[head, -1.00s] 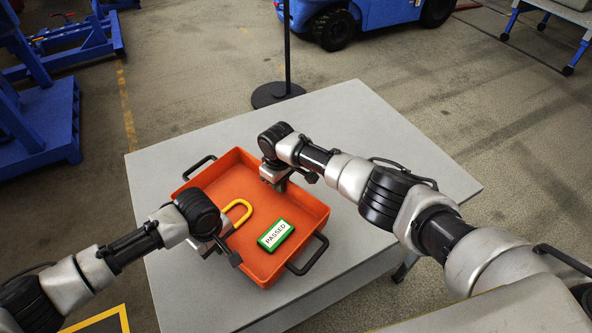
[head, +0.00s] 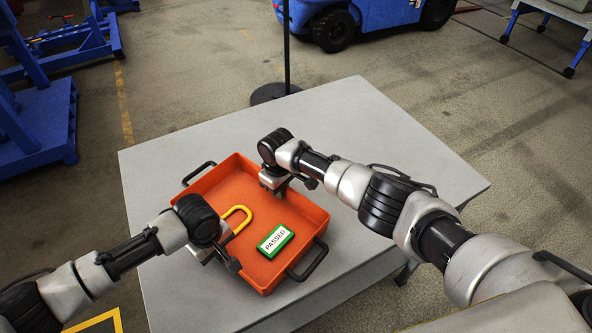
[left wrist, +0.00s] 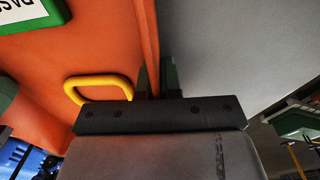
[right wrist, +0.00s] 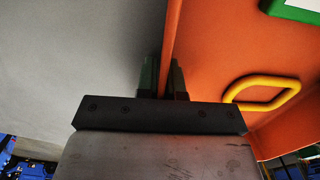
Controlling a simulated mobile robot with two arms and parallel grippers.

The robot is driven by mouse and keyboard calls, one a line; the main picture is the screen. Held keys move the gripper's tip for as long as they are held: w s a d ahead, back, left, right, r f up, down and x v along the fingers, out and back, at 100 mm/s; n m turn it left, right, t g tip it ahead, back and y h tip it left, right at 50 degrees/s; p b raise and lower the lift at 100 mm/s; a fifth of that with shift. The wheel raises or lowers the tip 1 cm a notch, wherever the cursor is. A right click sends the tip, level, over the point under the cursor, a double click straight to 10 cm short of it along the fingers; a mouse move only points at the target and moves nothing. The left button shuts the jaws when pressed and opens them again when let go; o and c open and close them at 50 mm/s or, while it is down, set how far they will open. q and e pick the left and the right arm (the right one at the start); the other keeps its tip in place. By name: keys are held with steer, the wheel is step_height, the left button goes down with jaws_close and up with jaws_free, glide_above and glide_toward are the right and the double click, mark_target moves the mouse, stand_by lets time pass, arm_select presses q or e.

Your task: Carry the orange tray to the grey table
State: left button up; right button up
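The orange tray (head: 262,268) appears over the grey table (head: 405,150) in the head view, with black handles at its far left and near right ends. My left gripper (head: 226,254) is at its near left wall and my right gripper (head: 279,182) at its far right wall. In the left wrist view the tray wall (left wrist: 150,45) runs between the fingers; the right wrist view shows the wall (right wrist: 171,45) between the fingers too. Both grippers look shut on the walls. The tray looks about level. Whether its underside touches the table is hidden.
A yellow shackle-shaped piece (head: 243,211) and a green block labelled PASSED (head: 275,240) lie in the tray. Bare tabletop surrounds the tray. A dark post base (head: 275,93) stands behind the table. A blue vehicle (head: 365,15) is farther back.

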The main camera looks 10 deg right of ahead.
arm_select(q)
steer(key=o, duration=0.4)
arm_select(e)
steer(key=o, duration=0.4)
steer(key=shift+r, duration=0.2)
arm_select(q)
steer(key=r, duration=1.2)
steer(key=shift+s+a, duration=0.2)
steer(key=shift+a, duration=0.1)
arm_select(e)
step_height(320, 180, up, 12)
steer(key=shift+f, duration=0.1)
steer(key=shift+s+f, duration=0.1)
